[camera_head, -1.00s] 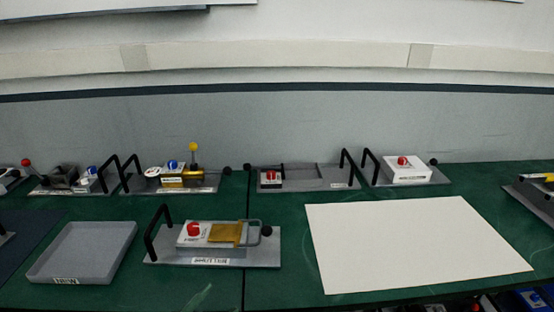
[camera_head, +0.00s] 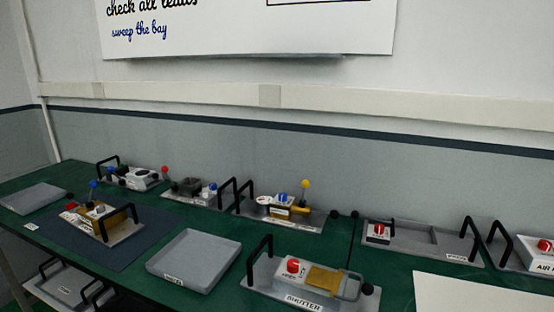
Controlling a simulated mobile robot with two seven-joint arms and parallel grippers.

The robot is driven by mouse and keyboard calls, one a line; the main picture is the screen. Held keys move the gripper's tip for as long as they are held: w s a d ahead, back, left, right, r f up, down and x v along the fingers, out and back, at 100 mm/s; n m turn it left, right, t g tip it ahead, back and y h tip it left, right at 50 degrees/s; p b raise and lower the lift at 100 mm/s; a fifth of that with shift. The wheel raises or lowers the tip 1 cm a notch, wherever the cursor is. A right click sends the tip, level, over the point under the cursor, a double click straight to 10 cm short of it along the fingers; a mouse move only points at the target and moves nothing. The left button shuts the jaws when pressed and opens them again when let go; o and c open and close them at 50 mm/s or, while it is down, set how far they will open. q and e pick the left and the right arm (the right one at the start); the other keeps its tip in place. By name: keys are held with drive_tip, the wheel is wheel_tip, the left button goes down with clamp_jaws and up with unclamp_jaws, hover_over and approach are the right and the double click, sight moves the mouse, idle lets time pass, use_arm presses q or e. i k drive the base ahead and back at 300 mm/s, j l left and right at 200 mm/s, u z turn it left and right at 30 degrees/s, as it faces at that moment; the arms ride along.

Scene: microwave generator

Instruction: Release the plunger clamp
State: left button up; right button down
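I cannot tell for sure which part is the plunger clamp. A module with a brass-coloured block (camera_head: 89,219), a blue-knobbed lever (camera_head: 93,184) and black handles sits on a dark mat at the left. A module labelled SHUTTER (camera_head: 300,301) stands at the front, with a red knob (camera_head: 293,266), a brass plate (camera_head: 324,280) and a metal loop at its right end. A back-row module has a yellow-knobbed upright lever (camera_head: 304,186) and a blue knob (camera_head: 282,197). Neither of my grippers is in view.
An empty grey tray (camera_head: 194,261) lies left of the SHUTTER module. More modules line the back, including one with a red knob (camera_head: 379,229) and a black-knobbed one (camera_head: 187,186). A white sheet (camera_head: 470,294) lies at front right. A shelf below holds another tray (camera_head: 66,286).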

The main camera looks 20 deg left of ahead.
sight(93, 184)
drive_tip(key=u, duration=2)
drive_tip(key=i+j+z, duration=0.1)
drive_tip(key=z, duration=0.25)
drive_tip(key=i+j+z, duration=0.15)
drive_tip(key=z, duration=0.25)
drive_tip(key=i+j+z, duration=0.1)
drive_tip(key=j, duration=0.2)
drive_tip(key=i+j+z, duration=0.25)
drive_tip(key=j, duration=0.4)
drive_tip(key=i+j, duration=0.15)
drive_tip(key=j, duration=0.2)
drive_tip(key=i+j, duration=0.1)
drive_tip(key=j, duration=0.2)
drive_tip(key=i+j, duration=0.15)
drive_tip(key=j, duration=0.2)
drive_tip(key=i+j+z, duration=0.1)
drive_tip(key=j, duration=0.25)
drive_tip(key=i+j, duration=0.15)
drive_tip(key=j, duration=0.2)
drive_tip(key=i+j, duration=0.15)
drive_tip(key=j, duration=0.2)
